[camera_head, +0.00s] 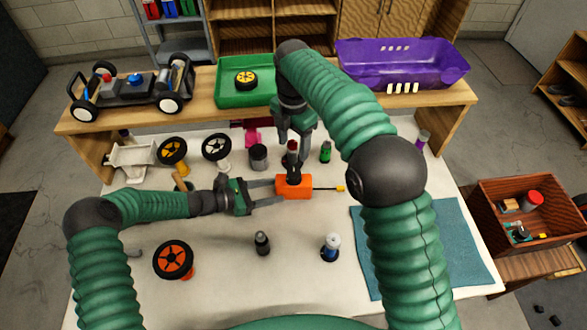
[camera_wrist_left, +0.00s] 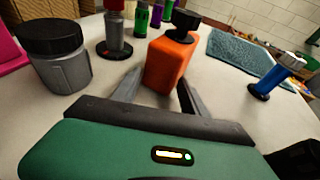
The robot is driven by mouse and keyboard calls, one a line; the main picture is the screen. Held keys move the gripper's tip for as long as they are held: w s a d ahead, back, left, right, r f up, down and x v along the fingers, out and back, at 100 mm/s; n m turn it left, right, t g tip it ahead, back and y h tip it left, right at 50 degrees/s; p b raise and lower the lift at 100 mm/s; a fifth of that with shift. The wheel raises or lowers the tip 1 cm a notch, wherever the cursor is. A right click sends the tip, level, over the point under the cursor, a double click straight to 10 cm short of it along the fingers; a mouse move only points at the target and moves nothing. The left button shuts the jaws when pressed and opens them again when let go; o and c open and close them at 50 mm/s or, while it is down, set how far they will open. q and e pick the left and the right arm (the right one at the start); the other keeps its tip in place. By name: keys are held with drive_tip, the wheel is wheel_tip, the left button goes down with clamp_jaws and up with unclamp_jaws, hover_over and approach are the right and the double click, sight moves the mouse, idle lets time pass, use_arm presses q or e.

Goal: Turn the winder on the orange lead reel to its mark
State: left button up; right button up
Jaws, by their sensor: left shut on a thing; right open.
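The orange lead reel (camera_head: 291,190) sits on the white table, with a dark lead running right to a yellow end (camera_head: 340,188). Its black winder (camera_head: 294,176) stands on top; the left wrist view also shows the reel (camera_wrist_left: 167,66) and winder (camera_wrist_left: 182,20). My left gripper (camera_head: 277,195) is shut on the reel from the left, its fingers on either side of its near end in the wrist view (camera_wrist_left: 158,92). My right gripper (camera_head: 293,142) is open, pointing down, behind the winder in the picture and apart from it. I cannot make out the mark.
A red-topped post on a black base (camera_wrist_left: 114,32) and a grey jar (camera_head: 258,157) stand close behind the reel. A teal mat (camera_head: 460,250) lies right. Wheels stand left.

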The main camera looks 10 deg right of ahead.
sight(294, 173)
wheel_tip(294, 173, down, 11)
drive_tip(key=shift+f, duration=0.1)
clamp_jaws()
idle(0.4)
drive_tip(key=shift+m, duration=0.3)
